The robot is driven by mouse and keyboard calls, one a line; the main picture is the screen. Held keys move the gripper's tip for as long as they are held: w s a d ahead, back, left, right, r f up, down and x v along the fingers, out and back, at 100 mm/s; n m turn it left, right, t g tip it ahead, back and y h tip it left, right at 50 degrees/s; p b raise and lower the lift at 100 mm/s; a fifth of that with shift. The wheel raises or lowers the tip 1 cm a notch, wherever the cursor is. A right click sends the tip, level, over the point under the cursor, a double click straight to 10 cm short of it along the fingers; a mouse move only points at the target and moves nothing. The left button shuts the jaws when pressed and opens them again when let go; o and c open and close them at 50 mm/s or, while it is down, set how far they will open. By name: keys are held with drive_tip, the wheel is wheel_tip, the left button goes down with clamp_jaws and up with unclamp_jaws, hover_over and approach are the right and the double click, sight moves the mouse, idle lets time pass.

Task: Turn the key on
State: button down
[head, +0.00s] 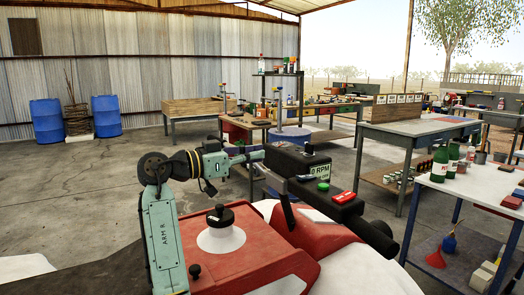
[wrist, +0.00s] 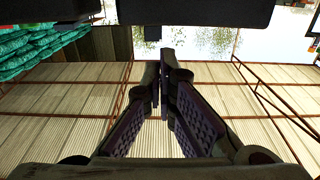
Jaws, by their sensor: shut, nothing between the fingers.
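A black console (head: 292,162) with a "0 RPM" display (head: 320,170) stands on the red machine. A small dark upright piece (head: 309,149) on its top looks like the key; it is too small to tell its position. In the wrist view the picture is upside down, with a dark box (wrist: 195,12) across the top and a small dark piece (wrist: 152,33) projecting below it, perhaps the key. My gripper (wrist: 165,62) has its dark fingers together at the tips, empty. In the head view my arm's end (head: 257,156) is just left of the console. Contact cannot be told.
A green button (head: 323,187) and a red switch (head: 344,197) sit on the console's right side. Workbenches (head: 415,130) stand to the right.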

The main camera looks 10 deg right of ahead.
sight(296, 156)
drive_tip(key=shift+p+x, duration=2.4)
drive_tip(key=shift+x, duration=4.15)
drive_tip(key=shift+s+a+b, duration=0.1)
drive_tip(key=shift+b, duration=0.3)
